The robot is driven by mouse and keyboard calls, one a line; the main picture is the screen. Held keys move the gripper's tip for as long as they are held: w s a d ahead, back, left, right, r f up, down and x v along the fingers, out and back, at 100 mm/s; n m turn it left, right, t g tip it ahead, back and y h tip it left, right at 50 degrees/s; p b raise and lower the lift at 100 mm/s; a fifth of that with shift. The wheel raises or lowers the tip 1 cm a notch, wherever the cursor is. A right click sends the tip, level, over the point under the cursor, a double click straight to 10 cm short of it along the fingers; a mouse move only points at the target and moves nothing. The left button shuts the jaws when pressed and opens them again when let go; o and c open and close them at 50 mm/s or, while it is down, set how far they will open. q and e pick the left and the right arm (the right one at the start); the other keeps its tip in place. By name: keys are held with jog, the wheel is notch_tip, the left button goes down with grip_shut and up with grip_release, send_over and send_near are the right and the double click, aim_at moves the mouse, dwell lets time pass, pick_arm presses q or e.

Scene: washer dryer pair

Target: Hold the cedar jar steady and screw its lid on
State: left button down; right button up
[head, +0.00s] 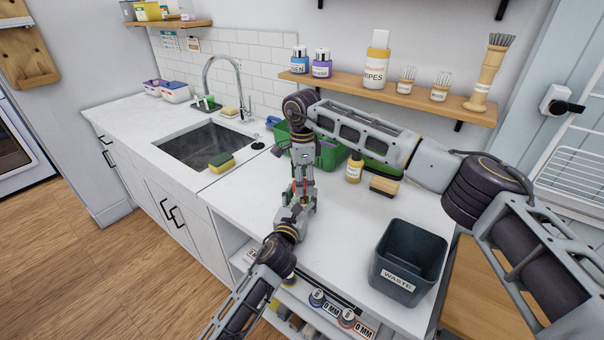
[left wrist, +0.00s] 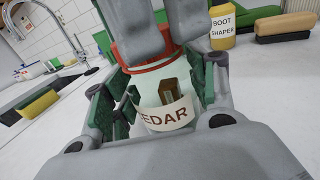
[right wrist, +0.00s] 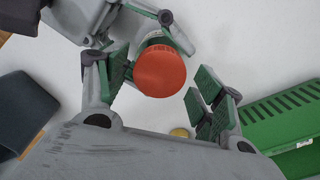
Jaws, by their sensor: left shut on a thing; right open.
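The cedar jar (left wrist: 166,117), clear with a white "CEDAR" label, stands between the fingers of my left gripper (left wrist: 160,98), which is shut on it. In the head view my left gripper (head: 296,212) is at the counter's front. The red lid (right wrist: 160,70) sits at the jar's mouth; how tightly it is seated I cannot tell. My right gripper (right wrist: 165,88) is open above, its fingers on either side of the lid with a gap on the right. It also shows in the head view (head: 303,182). The jar is mostly hidden there.
A dark waste bin (head: 408,262) stands on the right of the counter. A green crate (head: 328,155), a yellow boot shaper bottle (head: 354,169) and a brush (head: 384,186) are behind the grippers. The sink (head: 203,146) and a sponge (head: 221,162) are to the left.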

jog(key=shift+f, duration=0.2)
jog(key=shift+c, duration=0.4)
jog(key=c, duration=1)
jog(key=shift+m, duration=0.3)
jog(key=m, duration=1)
jog(key=shift+m, duration=0.4)
jog(key=o, duration=1.1)
